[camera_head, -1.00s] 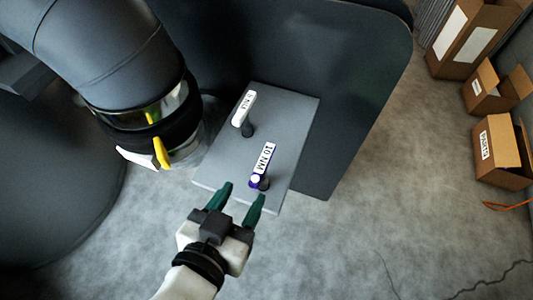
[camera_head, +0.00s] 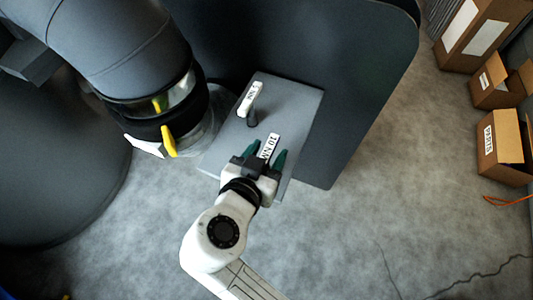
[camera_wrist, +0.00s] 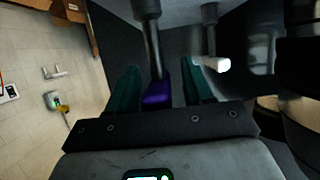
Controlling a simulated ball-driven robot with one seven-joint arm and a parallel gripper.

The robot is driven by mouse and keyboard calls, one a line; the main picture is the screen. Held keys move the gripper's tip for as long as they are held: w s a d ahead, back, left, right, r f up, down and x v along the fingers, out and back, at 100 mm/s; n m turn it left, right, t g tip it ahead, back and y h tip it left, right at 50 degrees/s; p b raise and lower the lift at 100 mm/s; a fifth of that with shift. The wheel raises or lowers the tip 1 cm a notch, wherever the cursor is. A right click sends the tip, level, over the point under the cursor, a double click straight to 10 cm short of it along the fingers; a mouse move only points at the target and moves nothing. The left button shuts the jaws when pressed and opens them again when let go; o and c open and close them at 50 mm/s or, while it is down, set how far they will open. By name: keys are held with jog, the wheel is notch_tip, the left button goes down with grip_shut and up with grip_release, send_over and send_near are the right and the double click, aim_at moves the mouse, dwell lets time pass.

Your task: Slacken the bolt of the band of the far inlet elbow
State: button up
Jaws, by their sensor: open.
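The dark elbow duct (camera_head: 130,55) comes down at upper left. Its lower end has a clear section and a black band (camera_head: 185,115), with a yellow tab (camera_head: 169,141) at its front; I cannot make out the bolt itself. A driver labelled 10 NM (camera_head: 270,146) stands on the grey shelf. My gripper (camera_head: 264,156) is open, with its teal fingers on either side of that driver. In the wrist view, the driver's purple part (camera_wrist: 157,92) sits between the fingers, apparently not clamped. A second, white-labelled driver (camera_head: 249,97) stands farther back on the shelf.
The grey shelf (camera_head: 230,150) is otherwise bare, in front of a dark panel (camera_head: 355,80). Cardboard boxes (camera_head: 505,150) stand along the right side. An orange cable (camera_head: 505,200) and a crack mark the floor. Open grey floor lies between shelf and boxes.

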jog(key=shift+c, duration=0.3)
grip_shut()
jog(key=shift+r, duration=0.2)
